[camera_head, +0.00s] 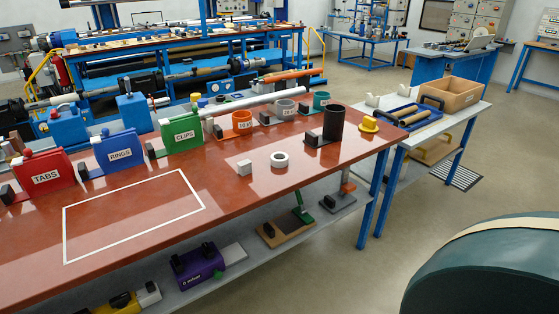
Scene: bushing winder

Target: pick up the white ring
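The white ring (280,159) lies flat on the red-brown tabletop, right of the middle of the table. A small white block (244,168) sits just to its left, apart from it. A blue bin labelled RINGS (117,153) stands to the left along the back of the table, between a red TABS bin (44,177) and a green CLIPS bin (182,133). Neither of my grippers shows in the head view.
A black cylinder (333,123) stands behind and right of the ring, with a yellow part (369,125) near the right edge. Labelled orange, grey and teal cups line the back. A white-outlined rectangle (135,214) on the table is empty. A dark green rounded shape fills the lower right.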

